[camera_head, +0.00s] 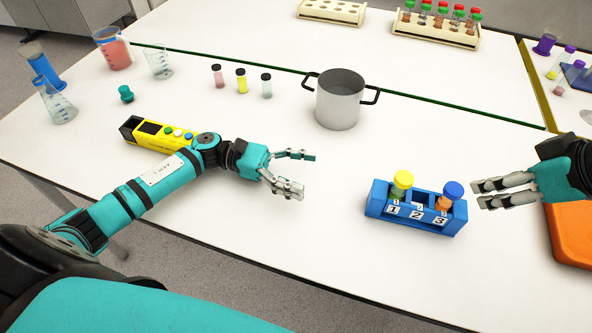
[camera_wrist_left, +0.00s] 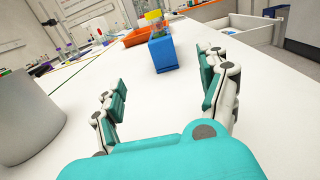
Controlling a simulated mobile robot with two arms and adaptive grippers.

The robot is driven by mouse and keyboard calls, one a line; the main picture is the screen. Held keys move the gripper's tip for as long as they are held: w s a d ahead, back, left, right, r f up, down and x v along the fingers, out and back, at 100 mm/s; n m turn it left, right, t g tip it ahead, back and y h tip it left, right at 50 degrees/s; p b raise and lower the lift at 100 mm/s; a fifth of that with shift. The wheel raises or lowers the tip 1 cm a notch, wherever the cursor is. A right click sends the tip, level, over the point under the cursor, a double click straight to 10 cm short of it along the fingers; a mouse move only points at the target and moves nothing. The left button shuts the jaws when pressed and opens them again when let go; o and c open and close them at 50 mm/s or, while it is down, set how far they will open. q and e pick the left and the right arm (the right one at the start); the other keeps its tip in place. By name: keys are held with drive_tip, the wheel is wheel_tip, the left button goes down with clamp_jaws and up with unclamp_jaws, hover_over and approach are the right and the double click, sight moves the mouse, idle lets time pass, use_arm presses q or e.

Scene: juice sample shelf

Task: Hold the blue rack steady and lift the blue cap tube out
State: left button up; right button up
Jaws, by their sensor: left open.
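The blue rack (camera_head: 400,212) stands on the white table, with slots labelled 1, 2 and 3. A yellow cap tube (camera_head: 402,181) is in slot 1 and the blue cap tube (camera_head: 453,191), with orange contents, is in slot 3. The middle slot shows no cap. My left gripper (camera_head: 306,174) is open and empty, left of the rack and apart from it. My right gripper (camera_head: 479,195) is empty beside the rack's right end, its two fingers slightly apart near the blue cap tube. The left wrist view shows the rack (camera_wrist_left: 165,56) end-on, ahead between my left fingers.
A grey pot (camera_head: 339,103) stands behind, between left gripper and rack. A yellow device (camera_head: 152,135) lies behind my left arm. An orange tray (camera_head: 572,232) is at the right. Small vials and beakers stand at the back left. The table between left gripper and rack is clear.

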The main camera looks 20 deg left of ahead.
sight(372, 190)
use_arm(q)
drive_tip(key=d, duration=0.5)
drive_tip(key=w+d, duration=0.1)
drive_tip(key=d, duration=0.5)
drive_tip(key=w+d, duration=0.1)
drive_tip(key=d, duration=0.4)
drive_tip(key=shift+d, duration=0.15)
drive_tip(key=shift+c, duration=0.4)
drive_tip(key=c, duration=1.3)
